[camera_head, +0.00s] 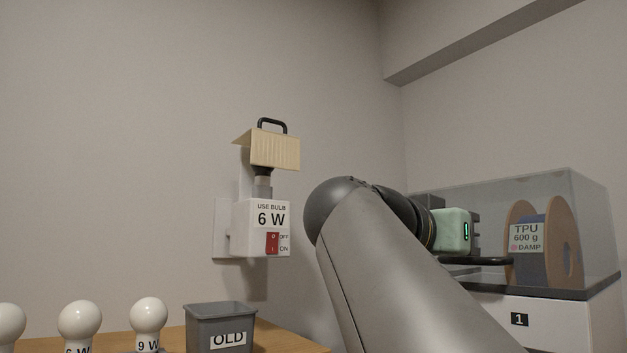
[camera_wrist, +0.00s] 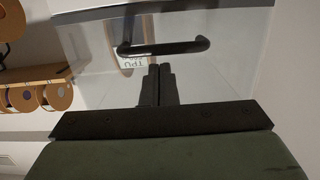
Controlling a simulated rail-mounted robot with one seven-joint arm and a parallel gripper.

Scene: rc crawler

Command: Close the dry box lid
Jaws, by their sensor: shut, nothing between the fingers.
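The dry box at the right of the head view has a clear lid (camera_head: 575,200) with a dark lower rim, over a white base (camera_head: 550,321) marked 1. The lid appears down on the base; I cannot tell whether it is fully seated. A black bar handle (camera_head: 490,261) is on its front and shows in the wrist view (camera_wrist: 165,48). My gripper (camera_head: 477,231) is shut and empty, close to the clear front and just above the handle in the head view. In the wrist view its fingertips (camera_wrist: 160,68) point towards the handle; contact is unclear.
A spool (camera_head: 562,245) labelled TPU 600 g DAMP stands inside the box. A wall fixture (camera_head: 262,225) with a shade, a grey OLD bin (camera_head: 220,328) and several bulbs (camera_head: 79,318) are to the left. The wrist view shows a shelf (camera_wrist: 30,76) with spools.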

